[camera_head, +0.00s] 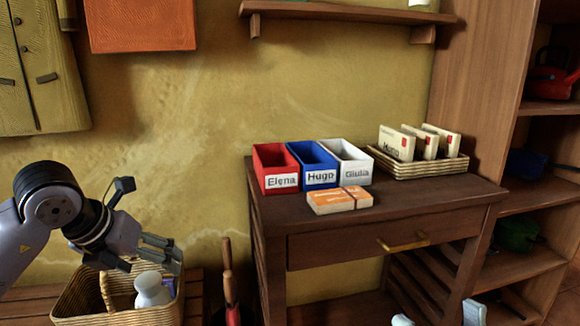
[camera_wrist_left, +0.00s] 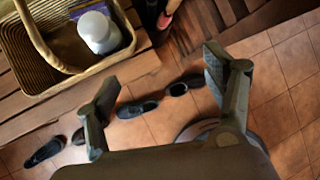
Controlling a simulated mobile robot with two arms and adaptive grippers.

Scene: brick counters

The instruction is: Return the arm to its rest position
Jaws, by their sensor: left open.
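My left gripper (camera_head: 158,252) comes in from the left in the head view, above a woven basket (camera_head: 112,318) with a looped handle. In the left wrist view my left gripper (camera_wrist_left: 160,92) is open, its two fingers wide apart with nothing between them. The basket (camera_wrist_left: 42,80) lies beyond the fingers at the upper left there. A white bottle (camera_head: 152,290) sits inside the basket and also shows in the wrist view (camera_wrist_left: 97,32). My right gripper is not in either view.
A wooden desk (camera_head: 420,205) holds red (camera_head: 275,168), blue (camera_head: 314,165) and white (camera_head: 346,163) labelled boxes, an orange and white packet (camera_head: 330,202) and a letter tray (camera_head: 425,170). An open shelf (camera_head: 520,272) stands right. Shoes (camera_wrist_left: 137,108) lie on the tiled floor.

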